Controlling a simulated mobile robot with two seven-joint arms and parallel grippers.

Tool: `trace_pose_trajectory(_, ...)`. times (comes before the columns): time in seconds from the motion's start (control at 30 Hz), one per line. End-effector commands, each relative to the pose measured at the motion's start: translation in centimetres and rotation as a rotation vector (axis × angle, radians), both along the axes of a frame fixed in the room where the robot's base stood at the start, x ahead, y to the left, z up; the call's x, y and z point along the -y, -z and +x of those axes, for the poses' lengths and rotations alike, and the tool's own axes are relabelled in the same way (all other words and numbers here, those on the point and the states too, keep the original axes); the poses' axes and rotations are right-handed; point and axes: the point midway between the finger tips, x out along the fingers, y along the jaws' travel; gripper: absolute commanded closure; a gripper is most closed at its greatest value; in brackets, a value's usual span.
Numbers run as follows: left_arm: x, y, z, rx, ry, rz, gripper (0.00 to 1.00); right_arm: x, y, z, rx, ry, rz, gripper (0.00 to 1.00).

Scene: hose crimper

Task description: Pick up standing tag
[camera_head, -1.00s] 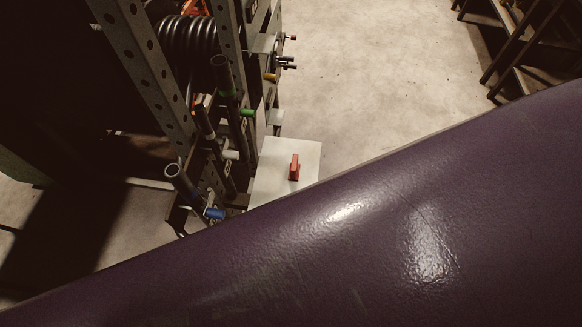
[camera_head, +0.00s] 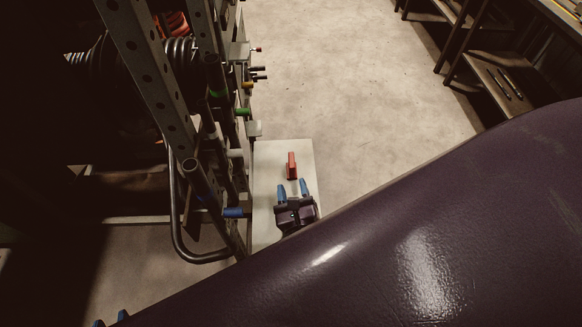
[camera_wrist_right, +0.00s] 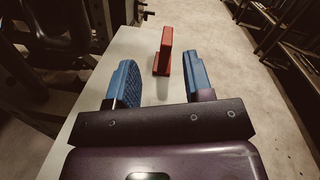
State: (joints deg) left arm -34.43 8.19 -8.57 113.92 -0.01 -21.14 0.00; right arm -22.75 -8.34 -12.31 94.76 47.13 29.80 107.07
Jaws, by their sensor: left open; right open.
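The red standing tag (camera_head: 292,166) stands upright on a pale board (camera_head: 268,160). It also shows in the right wrist view, with its upright plate (camera_wrist_right: 166,42) above a small base. My right gripper (camera_head: 293,190) is open and empty, with two blue fingers pointing at the tag. In the right wrist view the tag stands beyond the fingertips (camera_wrist_right: 160,62), roughly in line with the gap between them and apart from them.
A dark metal rack (camera_head: 160,90) with hoses and coloured-ended rods stands just left of the board. A bent tube (camera_head: 178,235) sticks out low from it. Dark shelves (camera_head: 490,75) stand at the top right. Bare concrete floor (camera_head: 340,70) lies between.

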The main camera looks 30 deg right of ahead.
Motion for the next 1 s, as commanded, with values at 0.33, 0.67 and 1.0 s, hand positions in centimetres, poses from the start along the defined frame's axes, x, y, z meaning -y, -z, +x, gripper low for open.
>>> trace_pose_trajectory(0.33, 0.1, 0.3, 0.0, 0.001, 0.001, -0.001, 0.57, 0.0, 1.0, 0.7, 0.112, 0.097, 0.294, 0.53)
trace_pose_trajectory(0.67, 0.1, -0.4, 0.1, 0.006, 0.001, -0.002, 0.57, 1.9, 0.9, 4.6, 0.112, 0.097, 0.293, 0.53)
trace_pose_trajectory(1.0, 0.1, -1.1, 0.2, 0.009, 0.0, -0.001, 0.57, 3.4, 1.0, 6.9, 0.111, 0.094, 0.291, 0.53)
